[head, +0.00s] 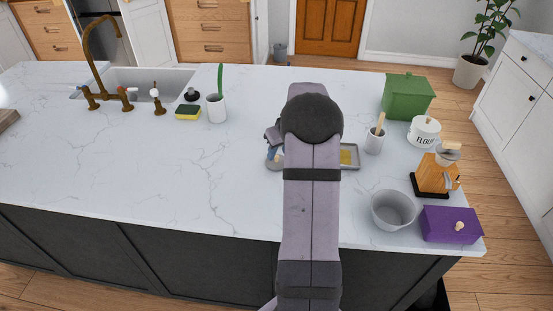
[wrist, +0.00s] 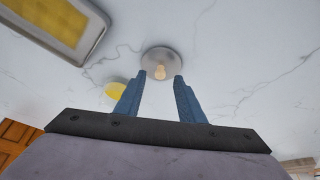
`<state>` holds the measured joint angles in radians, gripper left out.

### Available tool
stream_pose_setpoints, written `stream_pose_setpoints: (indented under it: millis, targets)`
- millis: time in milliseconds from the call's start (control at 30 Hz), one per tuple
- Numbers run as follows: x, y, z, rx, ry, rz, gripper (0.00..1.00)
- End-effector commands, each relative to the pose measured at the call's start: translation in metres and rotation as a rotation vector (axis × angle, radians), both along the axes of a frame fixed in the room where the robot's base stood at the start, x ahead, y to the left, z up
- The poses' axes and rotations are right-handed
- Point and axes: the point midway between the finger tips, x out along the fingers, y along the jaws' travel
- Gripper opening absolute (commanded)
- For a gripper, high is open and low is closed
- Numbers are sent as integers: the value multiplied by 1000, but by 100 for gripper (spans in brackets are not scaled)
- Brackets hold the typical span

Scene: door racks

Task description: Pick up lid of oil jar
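A round grey lid (wrist: 155,54) with a small tan knob (wrist: 160,72) shows in the wrist view, just beyond my fingertips. My gripper (wrist: 159,80) is open, with its blue fingers apart on either side of the knob and nothing held between them. I cannot tell whether the lid sits on a jar or on the counter. A yellow round thing (wrist: 115,90) is partly hidden behind the left finger. In the head view my arm covers much of this area; the fingers (head: 272,152) show only partly at its left side, above a grey rounded shape.
A grey tray with a yellow inside (wrist: 60,20) lies near the gripper.

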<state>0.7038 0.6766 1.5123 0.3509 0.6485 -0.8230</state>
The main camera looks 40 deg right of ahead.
Motion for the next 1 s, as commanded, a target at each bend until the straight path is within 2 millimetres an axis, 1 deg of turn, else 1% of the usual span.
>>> stream_pose_setpoints:
  millis: [133,233,533,567,600,700,1000]
  targets:
    - [6,0,-14,3,3,0,35]
    - [8,-1,-20,1,1,-1,35]
    - [10,-1,-24,-1,-1,0,35]
    - [10,-1,-24,-1,-1,0,31]
    - [10,-1,-24,-1,-1,0,21]
    - [10,-1,-24,-1,0,0,0]
    - [10,-1,-23,-1,-1,0,0]
